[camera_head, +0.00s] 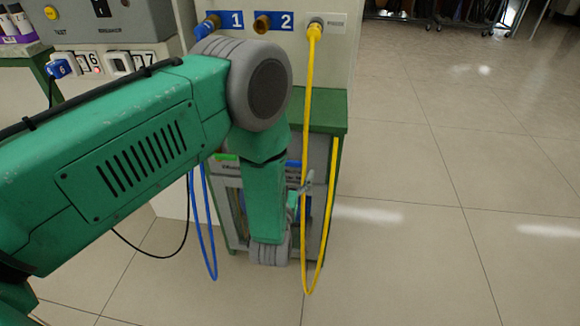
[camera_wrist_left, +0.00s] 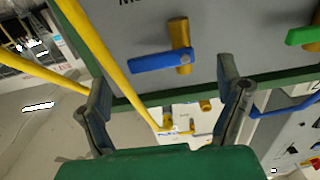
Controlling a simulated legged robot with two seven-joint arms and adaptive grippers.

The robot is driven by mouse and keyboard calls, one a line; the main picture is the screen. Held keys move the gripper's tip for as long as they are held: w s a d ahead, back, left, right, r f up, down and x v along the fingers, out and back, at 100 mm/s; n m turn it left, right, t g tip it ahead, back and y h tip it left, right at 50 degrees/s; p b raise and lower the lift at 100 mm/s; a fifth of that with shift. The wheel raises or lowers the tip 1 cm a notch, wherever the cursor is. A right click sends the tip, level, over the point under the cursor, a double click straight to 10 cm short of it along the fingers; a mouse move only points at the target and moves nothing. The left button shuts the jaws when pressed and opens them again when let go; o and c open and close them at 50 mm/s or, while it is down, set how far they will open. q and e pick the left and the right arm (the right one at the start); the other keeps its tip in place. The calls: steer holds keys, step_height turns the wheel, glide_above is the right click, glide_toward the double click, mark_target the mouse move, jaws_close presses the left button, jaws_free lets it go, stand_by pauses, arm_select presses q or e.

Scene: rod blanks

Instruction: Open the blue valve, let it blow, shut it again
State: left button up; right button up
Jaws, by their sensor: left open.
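The blue valve handle (camera_wrist_left: 158,62) shows in the wrist view, on a brass valve body (camera_wrist_left: 181,35) set in a grey panel. The handle lies crosswise to the brass body and points left from its pivot. In the head view a small piece of blue handle (camera_head: 293,163) shows beside my forearm; the rest is hidden. My left gripper (camera_wrist_left: 164,78) is open and empty, with a finger on each side of the view below the handle and no visible contact. In the head view its fingers (camera_head: 302,188) show partly beside my forearm. My right gripper is not in view.
A yellow hose (camera_head: 308,110) hangs in a loop close to my left gripper. A blue hose (camera_head: 204,225) hangs left of my forearm. A green handle (camera_wrist_left: 303,35) sits right of the blue one. The tiled floor (camera_head: 440,220) at the right is clear.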

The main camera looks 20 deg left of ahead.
mark_target(290, 161)
arm_select(q)
steer(key=shift+b+x, duration=0.35)
steer(key=shift+x, duration=1.8)
steer(key=c, duration=1.2)
steer(key=shift+o, duration=0.2)
